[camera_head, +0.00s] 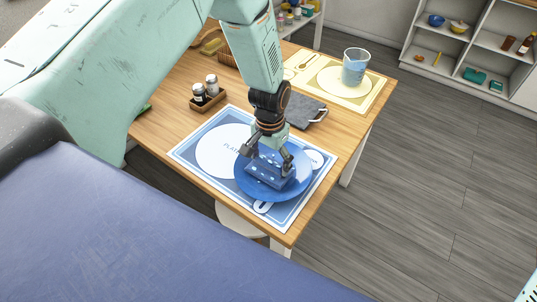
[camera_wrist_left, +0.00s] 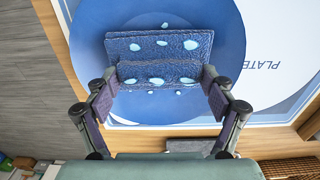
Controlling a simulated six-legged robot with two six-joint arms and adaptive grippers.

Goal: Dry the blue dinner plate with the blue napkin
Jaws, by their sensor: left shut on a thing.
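The blue dinner plate (camera_head: 300,189) lies on the blue and white placemat (camera_head: 204,136), to the right of its printed PLATE circle. The blue napkin (camera_head: 265,172), folded and dotted with light blue spots, is at the plate in my left gripper (camera_head: 271,163). In the left wrist view, the napkin (camera_wrist_left: 160,46) lies across the plate (camera_wrist_left: 225,30), and my left gripper (camera_wrist_left: 158,88) has a finger at each side of its near fold. Whether the napkin presses on the plate is hard to tell. My right gripper is not in view.
A second, yellow placemat (camera_head: 362,101) holds a glass of blue liquid (camera_head: 355,67) at the table's far end. A grey slate board (camera_head: 307,112) lies between the mats. A wooden caddy with shakers (camera_head: 208,97) stands at left. Open shelves (camera_head: 480,45) are beyond the floor.

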